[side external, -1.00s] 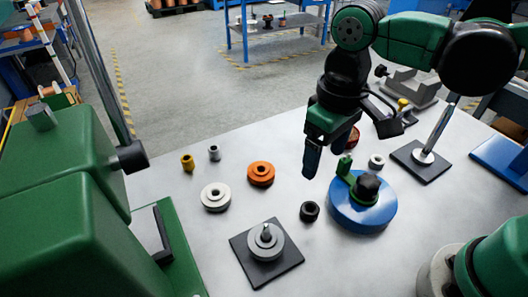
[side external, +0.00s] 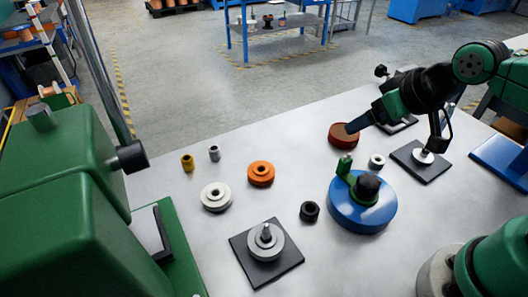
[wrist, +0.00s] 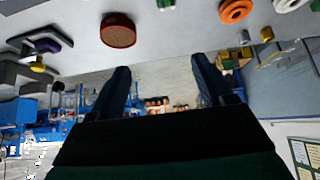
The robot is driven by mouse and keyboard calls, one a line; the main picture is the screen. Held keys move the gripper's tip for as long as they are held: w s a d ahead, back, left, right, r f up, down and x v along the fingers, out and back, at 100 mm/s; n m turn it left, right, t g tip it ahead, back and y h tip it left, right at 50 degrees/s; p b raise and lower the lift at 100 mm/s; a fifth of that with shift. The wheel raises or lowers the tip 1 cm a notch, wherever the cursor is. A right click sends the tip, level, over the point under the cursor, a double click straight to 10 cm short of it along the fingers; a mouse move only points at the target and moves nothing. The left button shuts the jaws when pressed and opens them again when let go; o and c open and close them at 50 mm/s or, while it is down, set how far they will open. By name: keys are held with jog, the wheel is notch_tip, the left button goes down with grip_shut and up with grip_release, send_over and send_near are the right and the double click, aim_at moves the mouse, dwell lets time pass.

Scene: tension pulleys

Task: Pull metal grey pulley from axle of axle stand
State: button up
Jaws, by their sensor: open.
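The metal grey pulley (side external: 264,249) lies flat around the short upright axle (side external: 266,230) of the axle stand (side external: 284,272), a dark square plate at the front of the table. My gripper (side external: 350,127) is far behind and to the right of it, beside a dark red pulley (side external: 343,138). In the wrist view my gripper (wrist: 160,63) is open, with nothing between its two dark fingers. The dark red pulley (wrist: 118,32) shows there beyond the left finger. I cannot make out the grey pulley on its stand in the wrist view.
A blue round base (side external: 362,217) with a green part stands right of the axle stand. A black ring (side external: 309,211), an orange pulley (side external: 261,173) and a light grey pulley (side external: 216,197) lie loose. Another dark plate (side external: 421,172) with a rod is at the right.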

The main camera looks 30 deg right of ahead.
aim_at(264, 234)
jog(key=shift+o, duration=2.1)
jog(key=shift+a, duration=0.25)
jog(key=s+a+f+n+g, duration=0.1)
jog(key=a+f+g, duration=0.1)
jog(key=a, duration=0.4)
jog(key=s+a+f+n+g, duration=0.1)
jog(key=a+g, duration=0.1)
jog(key=a, duration=0.5)
jog(key=a+f+n+g, duration=0.1)
jog(key=a+f+g, duration=0.1)
jog(key=a, duration=0.5)
jog(key=shift+s+a+f+g, duration=0.2)
jog(key=shift+s+f+g, duration=0.15)
jog(key=shift+g, duration=0.25)
jog(key=shift+s+a+f, duration=0.15)
jog(key=shift+f, duration=2.7)
